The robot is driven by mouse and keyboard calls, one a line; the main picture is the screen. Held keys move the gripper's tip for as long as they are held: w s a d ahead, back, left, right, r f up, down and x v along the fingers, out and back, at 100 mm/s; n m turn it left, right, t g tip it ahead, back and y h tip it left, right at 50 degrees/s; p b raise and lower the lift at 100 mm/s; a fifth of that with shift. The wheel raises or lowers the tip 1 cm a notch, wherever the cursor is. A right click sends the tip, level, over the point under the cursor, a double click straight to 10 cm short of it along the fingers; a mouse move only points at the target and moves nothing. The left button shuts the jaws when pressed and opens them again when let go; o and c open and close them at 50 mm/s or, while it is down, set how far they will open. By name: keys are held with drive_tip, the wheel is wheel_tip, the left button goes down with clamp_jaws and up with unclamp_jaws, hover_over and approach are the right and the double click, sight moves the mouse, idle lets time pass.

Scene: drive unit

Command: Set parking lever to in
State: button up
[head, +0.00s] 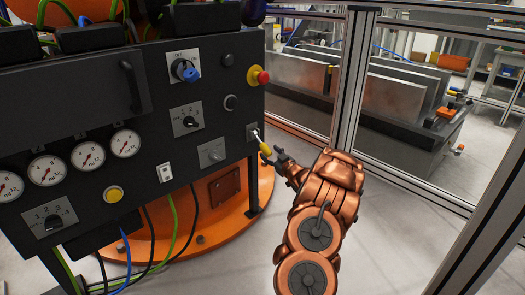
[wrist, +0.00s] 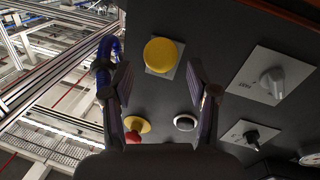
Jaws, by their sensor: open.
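The parking lever (head: 258,138) sticks out from a small grey plate at the right edge of the dark control panel, with a pale shaft and a yellow tip. In the wrist view its yellow tip (wrist: 162,54) shows end-on as a round knob, hiding the shaft and part of the plate. My gripper (head: 277,157) is just to the right of the tip in the head view. In the wrist view my gripper (wrist: 163,92) is open and empty, one finger each side, with the knob ahead and a little above the middle. I cannot tell any contact.
A red emergency stop (head: 262,77), a black button (head: 231,102), a selector switch (head: 186,120) and a grey knob (head: 211,152) are near the lever. A fence post (head: 350,85) stands right of the panel. The floor (head: 400,235) right of my arm is clear.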

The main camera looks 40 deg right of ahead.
sight(263, 147)
drive_tip(key=b+x, duration=0.1)
drive_tip(key=x, duration=0.4)
drive_tip(key=shift+a+f+b, duration=0.1)
drive_tip(key=shift+f+b, duration=0.05)
drive_tip(key=shift+b, duration=0.15)
drive_tip(key=shift+w, duration=0.65)
clamp_jaws()
